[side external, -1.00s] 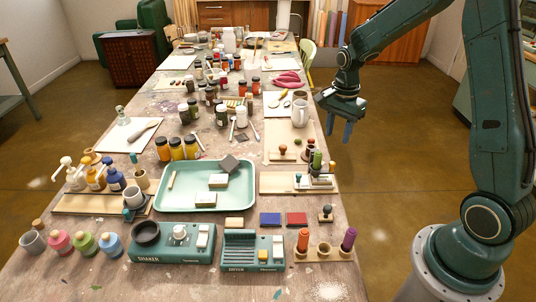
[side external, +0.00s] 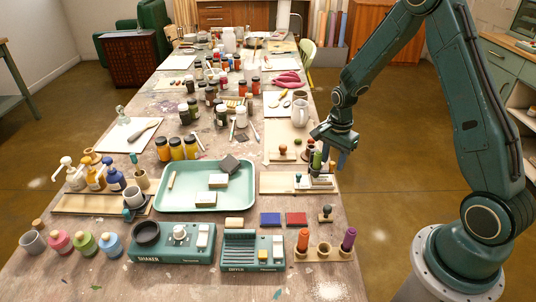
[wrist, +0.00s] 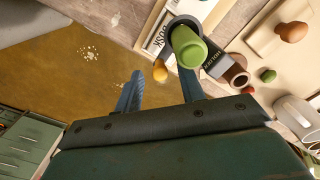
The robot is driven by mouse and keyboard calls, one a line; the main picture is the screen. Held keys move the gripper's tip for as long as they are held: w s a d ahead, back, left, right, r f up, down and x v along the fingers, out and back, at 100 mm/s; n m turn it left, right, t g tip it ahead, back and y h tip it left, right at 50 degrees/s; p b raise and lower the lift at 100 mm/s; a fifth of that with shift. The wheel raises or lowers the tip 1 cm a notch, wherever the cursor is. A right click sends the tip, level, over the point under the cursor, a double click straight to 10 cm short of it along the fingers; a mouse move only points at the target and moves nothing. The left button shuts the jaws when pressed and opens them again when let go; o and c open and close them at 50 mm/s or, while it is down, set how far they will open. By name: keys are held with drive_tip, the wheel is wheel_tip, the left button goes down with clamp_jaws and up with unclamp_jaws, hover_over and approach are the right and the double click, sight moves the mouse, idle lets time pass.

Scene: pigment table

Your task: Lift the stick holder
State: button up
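My gripper (side external: 331,162) is open, its two blue fingers apart over the right edge of the table. In the wrist view, my gripper (wrist: 160,90) shows nothing between its fingers. A green cylinder (wrist: 188,48) in a dark ring is close by the right finger there; it also shows in the side view (side external: 317,160), just left of the fingers. I cannot tell whether they touch.
A wooden board (side external: 272,182) with small stamps lies below the gripper. A mint tray (side external: 165,198) is to the left. The floor (side external: 390,185) right of the table is clear.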

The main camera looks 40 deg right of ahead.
drive_tip(key=shift+c, duration=0.2)
clamp_jaws()
drive_tip(key=shift+r, duration=0.65)
drive_tip(key=shift+o, duration=0.2)
unclamp_jaws()
